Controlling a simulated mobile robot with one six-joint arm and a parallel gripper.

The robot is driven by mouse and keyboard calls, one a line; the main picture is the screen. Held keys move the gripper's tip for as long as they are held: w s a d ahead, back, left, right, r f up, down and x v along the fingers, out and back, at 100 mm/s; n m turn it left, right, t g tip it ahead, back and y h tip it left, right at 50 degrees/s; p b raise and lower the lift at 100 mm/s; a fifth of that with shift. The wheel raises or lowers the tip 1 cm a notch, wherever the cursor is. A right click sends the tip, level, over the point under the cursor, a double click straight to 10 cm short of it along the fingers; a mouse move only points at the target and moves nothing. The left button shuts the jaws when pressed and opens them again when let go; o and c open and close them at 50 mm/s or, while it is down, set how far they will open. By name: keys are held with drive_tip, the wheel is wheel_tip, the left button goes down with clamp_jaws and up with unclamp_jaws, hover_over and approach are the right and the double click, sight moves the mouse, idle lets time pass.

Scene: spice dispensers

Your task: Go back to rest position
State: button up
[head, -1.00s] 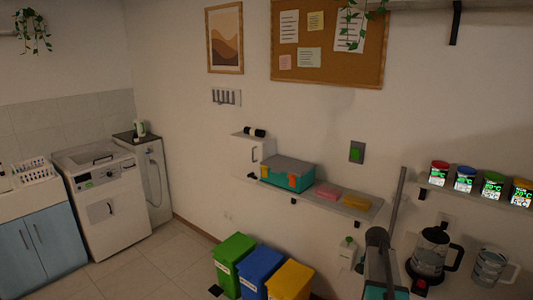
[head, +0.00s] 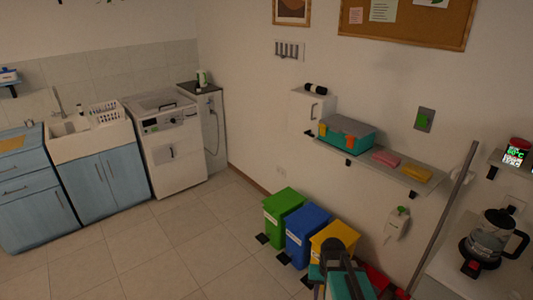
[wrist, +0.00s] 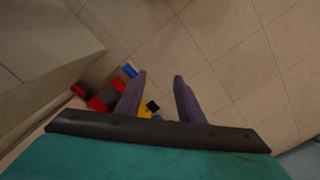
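My gripper (wrist: 159,78) shows in the wrist view with its two dark fingers apart and nothing between the tips. It points down over the tiled floor (wrist: 220,45). In the head view my arm stands at the bottom, in front of the yellow bin (head: 333,231); the gripper's fingers cannot be made out there. One spice dispenser (head: 516,150) with a red lid and a lit green display stands on a shelf at the right edge.
Green (head: 284,210) and blue (head: 308,234) bins stand by the wall. A glass kettle (head: 488,237) is on the counter at lower right. A wall shelf (head: 437,177) holds a teal box (head: 346,139) and sponges. Open floor (head: 180,250) lies at left.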

drive_tip(key=s+a+f+g+b, duration=0.1)
drive_tip(key=s+f+g+b, duration=0.1)
drive_tip(key=s+f, duration=0.7)
drive_tip(key=s+a+f+n+g+b, duration=0.1)
drive_tip(key=s+f+g+b, duration=0.1)
drive_tip(key=s+f+b, duration=0.3)
drive_tip(key=s+a+f+n+g+b, duration=0.1)
drive_tip(key=s+f+b, duration=0.2)
drive_tip(key=s+f, duration=1)
wheel_tip(320, 180, down, 3)
drive_tip(key=shift+s+a+r+g, duration=0.15)
drive_tip(key=shift+s+a+g, duration=0.1)
drive_tip(key=shift+g, duration=0.15)
